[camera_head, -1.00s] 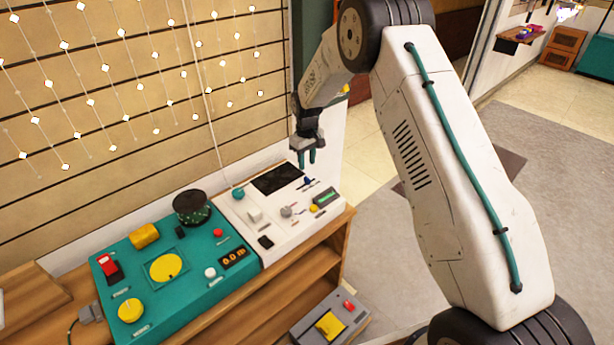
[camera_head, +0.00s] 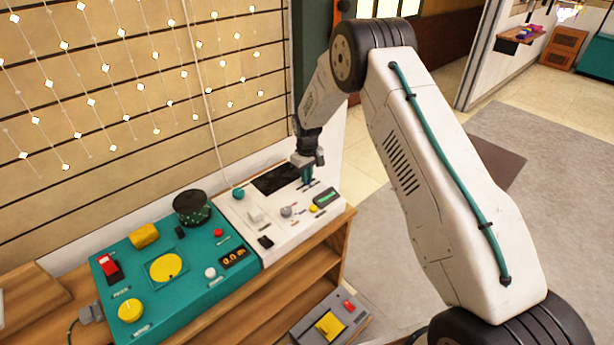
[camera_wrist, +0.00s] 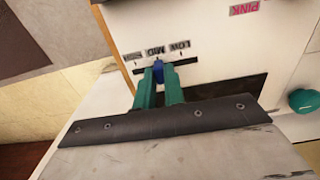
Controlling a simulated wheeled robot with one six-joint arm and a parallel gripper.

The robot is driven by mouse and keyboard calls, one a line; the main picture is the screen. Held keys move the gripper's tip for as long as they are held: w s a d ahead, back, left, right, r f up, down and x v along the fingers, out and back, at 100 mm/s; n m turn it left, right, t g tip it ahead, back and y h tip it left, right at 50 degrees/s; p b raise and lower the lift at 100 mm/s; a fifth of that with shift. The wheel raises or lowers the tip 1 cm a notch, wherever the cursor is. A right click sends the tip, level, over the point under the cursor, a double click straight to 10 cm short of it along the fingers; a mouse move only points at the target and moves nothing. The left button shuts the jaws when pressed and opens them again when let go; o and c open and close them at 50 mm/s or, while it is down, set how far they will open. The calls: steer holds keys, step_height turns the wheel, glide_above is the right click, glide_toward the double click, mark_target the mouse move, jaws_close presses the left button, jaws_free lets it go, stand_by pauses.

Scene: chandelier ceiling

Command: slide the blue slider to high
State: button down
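The blue slider (camera_wrist: 158,71) stands in its slot on the white panel, below the MID label in the wrist view, with LOW to its right and the third label to its left. My gripper (camera_wrist: 159,80) has its two teal fingers on either side of the slider, with their tips at the panel. I cannot tell whether the fingers press on it. In the head view my gripper (camera_head: 308,177) is down at the right rear of the white panel (camera_head: 289,232) and hides the slider there.
A teal panel (camera_head: 196,283) with knobs and buttons adjoins the white panel on the left, both on a wooden shelf (camera_head: 322,262). A grey box with a yellow switch (camera_head: 328,325) sits lower down. Open floor lies to the right.

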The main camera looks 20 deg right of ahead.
mark_target(314, 179)
steer(key=shift+w+d, duration=0.4)
steer(key=shift+d, duration=0.4)
steer(key=shift+w+d, duration=0.35)
steer(key=shift+d, duration=0.45)
steer(key=c, duration=1.5)
jaws_free()
steer(key=shift+d, duration=0.2)
steer(key=shift+a, duration=0.15)
steer(key=shift+a+r, duration=0.1)
steer(key=shift+r, duration=0.15)
step_height(314, 179, up, 7)
steer(key=shift+r, duration=0.15)
